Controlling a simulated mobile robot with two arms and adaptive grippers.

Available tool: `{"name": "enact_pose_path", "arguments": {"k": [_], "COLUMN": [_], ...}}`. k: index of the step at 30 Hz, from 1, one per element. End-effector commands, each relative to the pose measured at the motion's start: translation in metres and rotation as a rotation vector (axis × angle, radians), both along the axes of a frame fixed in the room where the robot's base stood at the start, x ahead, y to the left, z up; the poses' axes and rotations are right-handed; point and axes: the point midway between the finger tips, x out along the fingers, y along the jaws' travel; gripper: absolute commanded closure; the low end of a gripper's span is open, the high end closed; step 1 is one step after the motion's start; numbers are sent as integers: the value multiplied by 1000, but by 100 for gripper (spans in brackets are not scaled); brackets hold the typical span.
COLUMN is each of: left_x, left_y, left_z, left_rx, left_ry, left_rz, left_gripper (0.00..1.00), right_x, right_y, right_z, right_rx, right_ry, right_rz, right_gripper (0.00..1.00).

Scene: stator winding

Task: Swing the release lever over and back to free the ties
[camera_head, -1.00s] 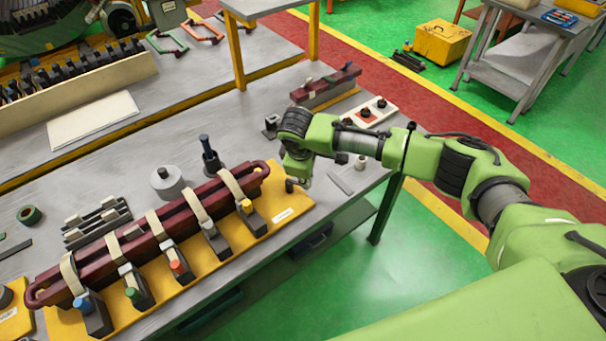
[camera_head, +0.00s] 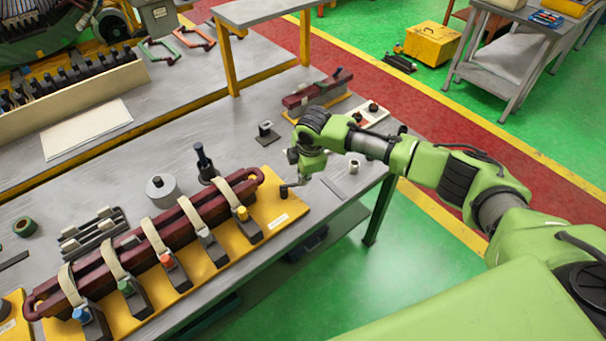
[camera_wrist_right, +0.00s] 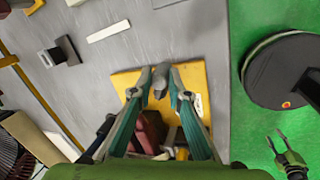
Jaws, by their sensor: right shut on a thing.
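A long dark red coil bar (camera_head: 150,242) lies on a yellow board (camera_head: 283,207), strapped by several cream ties (camera_head: 152,236). The ties run to dark clamps with coloured knobs along the front side. The release lever (camera_wrist_right: 161,78) is a small grey handle at the board's right end. My right gripper (camera_head: 293,186) is at that end. In the right wrist view its two teal fingers (camera_wrist_right: 161,84) are closed on the lever from both sides. The lever's pivot is hidden. My left gripper (camera_wrist_right: 277,138) shows only in the right wrist view, open and empty over the floor.
A grey weight (camera_head: 162,190) and a dark upright tool (camera_head: 204,163) stand behind the coil. A dark red block (camera_head: 318,92) and a white panel with knobs (camera_head: 368,115) lie farther right. The bench edge runs close in front of the board.

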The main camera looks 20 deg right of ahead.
Motion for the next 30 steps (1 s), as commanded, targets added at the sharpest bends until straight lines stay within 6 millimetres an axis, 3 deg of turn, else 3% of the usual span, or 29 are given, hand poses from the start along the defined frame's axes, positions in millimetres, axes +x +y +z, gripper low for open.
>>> {"name": "enact_pose_path", "arguments": {"k": [11, 12, 14, 25, 30], "left_x": [0, 0, 0, -2, -1], "left_y": [0, 0, 0, 3, 2], "left_z": [0, 0, 0, 0, 0], "left_rx": [0, 0, 0, 4, 2], "left_ry": [1, 1, 1, 2, 2], "left_rz": [0, 0, 0, 0, 0], "left_gripper": [60, 60, 60, 60, 60], "right_x": [2, 2, 2, 1, -5], "right_y": [1, 1, 1, 0, 1], "right_z": [2, 2, 2, 3, 22], "right_rx": [3, 3, 3, 1, 3], "right_ry": [-6, -6, -6, -2, -4], "right_rz": [7, 7, 7, 6, 7], "right_gripper": [100, 81, 67, 67, 67]}}
